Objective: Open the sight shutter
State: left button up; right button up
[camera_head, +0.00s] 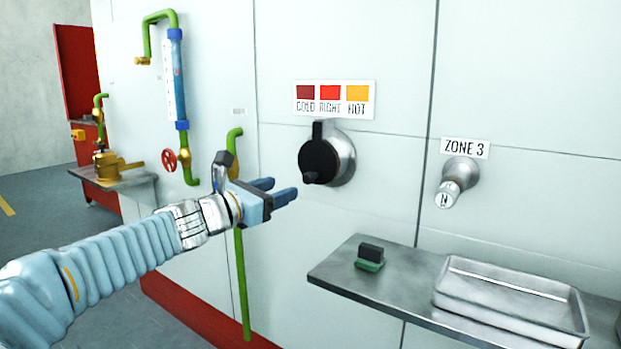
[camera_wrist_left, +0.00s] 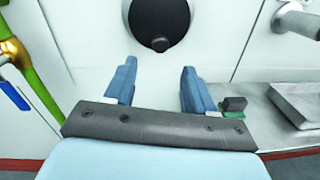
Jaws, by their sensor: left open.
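The sight shutter (camera_head: 319,161) is a round black disc over a metal sight tube on the white wall, under a COLD / RIGHT / HOT colour card (camera_head: 334,99). A small black knob sits at the disc's lower edge. The disc covers the tube's face. In the left wrist view the shutter (camera_wrist_left: 160,18) is at the top centre, beyond the fingertips. My left gripper (camera_head: 285,189) is open and empty, to the left of and a little below the shutter, apart from it. Its two blue fingers also show in the left wrist view (camera_wrist_left: 158,80). My right gripper is in neither view.
A metal shelf (camera_head: 330,271) below holds a black-and-green block (camera_head: 370,257) and a metal tray (camera_head: 510,295). A ZONE 3 tube (camera_head: 458,182) sticks out at right. Green pipes (camera_head: 241,270) and a red valve wheel (camera_head: 169,161) are on the left.

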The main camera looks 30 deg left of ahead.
aim_at(306, 180)
pick_arm(q)
jog(key=w, duration=0.3)
jog(key=w+d, duration=0.1)
jog(key=w, duration=0.3)
jog(key=w+p, duration=0.1)
jog(key=w, duration=0.2)
jog(key=shift+w+d, duration=0.25)
jog(key=shift+w, duration=0.05)
jog(key=shift+c, duration=0.5)
jog(key=shift+f, duration=0.1)
grip_shut()
